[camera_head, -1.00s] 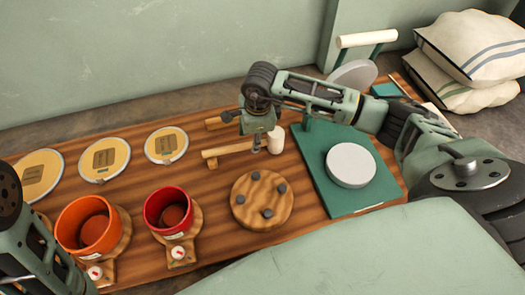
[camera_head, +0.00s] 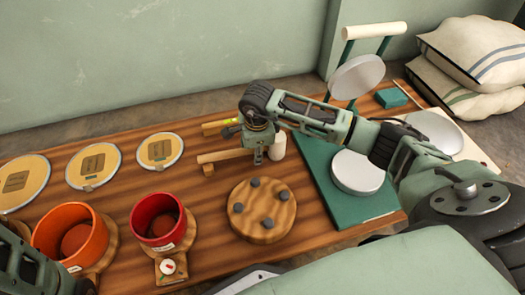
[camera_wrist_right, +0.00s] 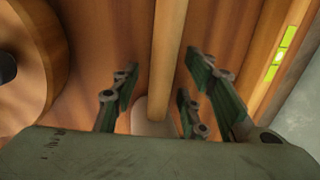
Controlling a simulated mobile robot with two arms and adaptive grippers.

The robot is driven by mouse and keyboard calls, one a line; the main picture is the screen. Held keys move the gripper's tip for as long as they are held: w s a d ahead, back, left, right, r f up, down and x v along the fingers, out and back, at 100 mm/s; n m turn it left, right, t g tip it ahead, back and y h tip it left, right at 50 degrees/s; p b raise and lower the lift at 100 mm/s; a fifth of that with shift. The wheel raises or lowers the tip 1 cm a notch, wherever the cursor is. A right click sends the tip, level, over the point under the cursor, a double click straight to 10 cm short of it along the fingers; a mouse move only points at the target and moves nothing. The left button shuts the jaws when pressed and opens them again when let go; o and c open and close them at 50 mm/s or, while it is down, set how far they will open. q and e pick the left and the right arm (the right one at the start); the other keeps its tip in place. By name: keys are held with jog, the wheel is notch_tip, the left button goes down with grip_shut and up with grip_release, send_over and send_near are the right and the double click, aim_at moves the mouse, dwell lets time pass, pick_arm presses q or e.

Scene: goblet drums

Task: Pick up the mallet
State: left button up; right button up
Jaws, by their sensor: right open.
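The mallet has a pale wooden handle (camera_head: 222,155) and an off-white head (camera_head: 278,147). In the right wrist view, the handle (camera_wrist_right: 166,50) runs between the spread fingers (camera_wrist_right: 168,90), and the head (camera_wrist_right: 150,112) is partly hidden by the gripper body. I cannot tell whether the fingers touch it. My left arm shows at the lower left, but its gripper is not visible.
A wooden bar with a yellow-green vial (camera_head: 216,125) lies just behind the mallet. A round wooden disc with dark pegs (camera_head: 262,222) is in front. Red (camera_head: 160,222) and orange (camera_head: 70,240) drum shells stand left. A green board (camera_head: 345,212) with a white disc (camera_head: 357,172) is right.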

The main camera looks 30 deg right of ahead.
jog(key=shift+c, duration=0.5)
grip_shut()
jog(key=shift+r, duration=0.2)
